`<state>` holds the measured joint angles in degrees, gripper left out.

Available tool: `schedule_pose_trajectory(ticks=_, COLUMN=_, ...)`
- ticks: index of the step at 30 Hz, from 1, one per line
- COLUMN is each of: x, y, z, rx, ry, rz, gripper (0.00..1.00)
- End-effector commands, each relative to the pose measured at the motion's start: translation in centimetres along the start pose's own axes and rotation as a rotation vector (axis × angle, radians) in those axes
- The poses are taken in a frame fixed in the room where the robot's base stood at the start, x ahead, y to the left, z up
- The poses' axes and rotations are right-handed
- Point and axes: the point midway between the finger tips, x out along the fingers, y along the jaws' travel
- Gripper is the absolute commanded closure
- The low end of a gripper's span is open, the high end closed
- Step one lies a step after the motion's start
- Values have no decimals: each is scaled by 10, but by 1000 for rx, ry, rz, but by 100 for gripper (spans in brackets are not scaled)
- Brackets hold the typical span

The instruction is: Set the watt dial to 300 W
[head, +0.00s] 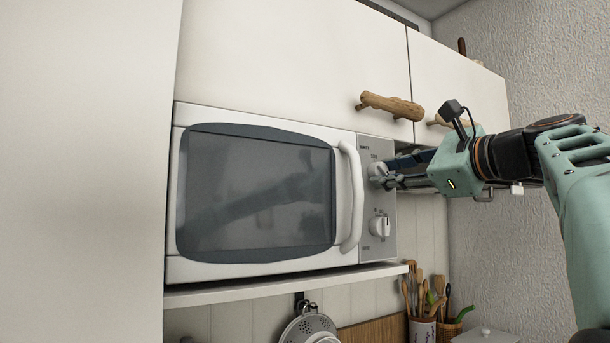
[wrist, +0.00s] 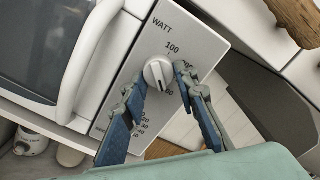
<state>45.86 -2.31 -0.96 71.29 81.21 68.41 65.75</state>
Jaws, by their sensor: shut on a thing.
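The white watt dial (head: 376,168) is the upper knob on the microwave's grey control panel. In the wrist view the watt dial (wrist: 156,72) sits under the printed word WATT. The number 100 shows above it; other numbers to its right and below are partly covered by my finger. A dark line on the knob points down and slightly right in that view; I cannot tell which number it marks. My gripper (head: 386,180) reaches in from the right. In the wrist view my gripper (wrist: 161,78) has one fingertip on each side of the knob and is shut on it.
The white microwave (head: 280,262) stands on a shelf, its door shut, with a bowed handle (head: 352,200) left of the panel. A lower knob (head: 380,226) sits below the dial. A driftwood cabinet handle (head: 392,105) juts out above. Utensil pots (head: 423,328) stand below right.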

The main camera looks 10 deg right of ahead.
Motion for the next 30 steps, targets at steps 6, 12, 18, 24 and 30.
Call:
schedule_pose_trajectory(ticks=6, x=0, y=0, z=-1, rx=-113, ry=-1, rz=1, gripper=97)
schedule_pose_trajectory(ticks=12, x=1, y=0, z=0, rx=-283, ry=-2, rz=1, gripper=97)
schedule_pose_trajectory(ticks=18, x=1, y=-1, z=0, rx=-475, ry=-2, rz=0, gripper=97)
schedule_pose_trajectory(ticks=24, x=0, y=-2, z=0, rx=-665, ry=0, rz=0, gripper=97)
schedule_pose_trajectory(ticks=30, x=0, y=-4, z=1, rx=-855, ry=0, rz=0, gripper=97)
